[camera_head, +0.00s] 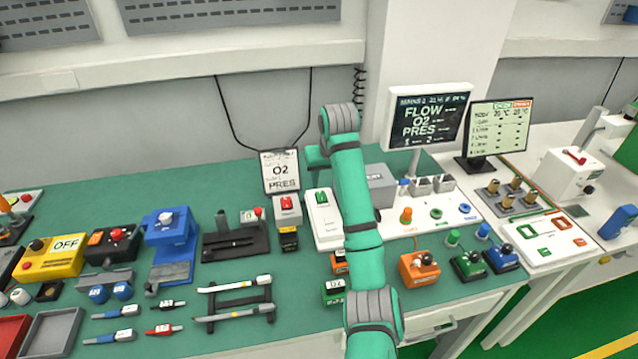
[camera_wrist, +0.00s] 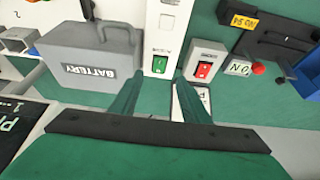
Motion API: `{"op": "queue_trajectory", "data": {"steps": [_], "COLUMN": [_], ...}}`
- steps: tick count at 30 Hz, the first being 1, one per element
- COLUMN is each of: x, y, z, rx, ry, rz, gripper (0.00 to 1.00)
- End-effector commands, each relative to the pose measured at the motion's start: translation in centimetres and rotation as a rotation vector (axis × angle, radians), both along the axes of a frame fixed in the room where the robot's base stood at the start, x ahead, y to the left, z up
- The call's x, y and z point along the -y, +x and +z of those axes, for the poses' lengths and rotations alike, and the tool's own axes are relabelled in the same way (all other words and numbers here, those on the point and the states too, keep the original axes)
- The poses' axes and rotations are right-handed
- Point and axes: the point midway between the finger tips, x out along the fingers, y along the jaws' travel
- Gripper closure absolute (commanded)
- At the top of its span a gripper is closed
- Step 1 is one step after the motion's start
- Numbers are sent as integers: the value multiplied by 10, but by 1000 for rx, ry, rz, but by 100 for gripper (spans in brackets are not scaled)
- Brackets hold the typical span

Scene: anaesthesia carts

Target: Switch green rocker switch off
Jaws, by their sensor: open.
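In the wrist view the green rocker switch (camera_wrist: 160,65) is upside down, on the white panel (camera_wrist: 166,25). My gripper (camera_wrist: 158,76) is open, with its two green fingers to either side of the green rocker in that picture and nothing between them. Contact with the switch is not visible. Which way the rocker is tipped is too small to tell. In the head view my arm hides most of the gripper.
A red rocker switch (camera_wrist: 204,70) on a grey box stands close beside the panel. A grey battery case (camera_wrist: 92,57) is on its other side. An O2 PRES sign (camera_head: 281,171) stands behind. Monitors (camera_head: 428,118) and several knobs lie to the right.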

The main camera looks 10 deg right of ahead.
Motion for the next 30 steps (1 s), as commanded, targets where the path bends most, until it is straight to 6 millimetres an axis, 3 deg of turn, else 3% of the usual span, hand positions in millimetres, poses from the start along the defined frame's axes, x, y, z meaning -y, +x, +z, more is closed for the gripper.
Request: {"op": "queue_trajectory", "data": {"steps": [5,21,30], "x": [0,0,1], "y": [3,36,41], "z": [-9,-87,-100], "rx": [-4,-3,-1], "ry": [0,0,-1], "rz": [0,1,0], "gripper": [58,58,58]}}
